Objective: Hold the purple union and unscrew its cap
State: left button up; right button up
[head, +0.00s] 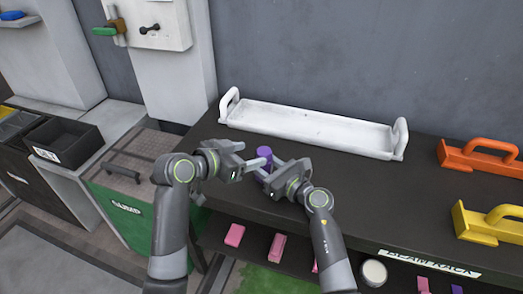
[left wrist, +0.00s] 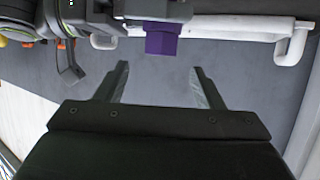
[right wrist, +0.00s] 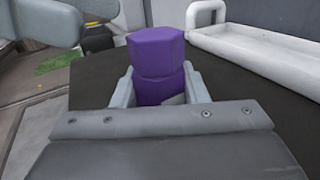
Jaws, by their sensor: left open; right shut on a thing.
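The purple union (head: 264,153) stands upright over the dark bench top, between my two grippers. In the right wrist view it shows as an upper hexagonal cap (right wrist: 156,50) above a lower body (right wrist: 158,91). My right gripper (right wrist: 160,95) is shut on the lower body, with one finger on each side. My left gripper (left wrist: 158,72) is open and empty. In the left wrist view the purple union (left wrist: 161,40) lies ahead of the gap between its fingertips, apart from them. In the head view the fingers partly hide the union.
A white tray with end handles (head: 310,125) lies behind the grippers on the bench. Orange (head: 480,156) and yellow (head: 490,221) handled blocks stand to the right. Pink pieces (head: 235,235) sit on the shelf below.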

aim_at(265, 150)
pick_arm(q)
jog(key=x, duration=0.7)
jog(key=shift+w+d+f, duration=0.1)
jog(key=shift+w+d, duration=0.05)
jog(key=shift+d, duration=0.05)
jog(key=c, duration=1)
jog(key=o, duration=1)
jog(key=shift+o, duration=0.4)
jog(key=shift+r, duration=2.05)
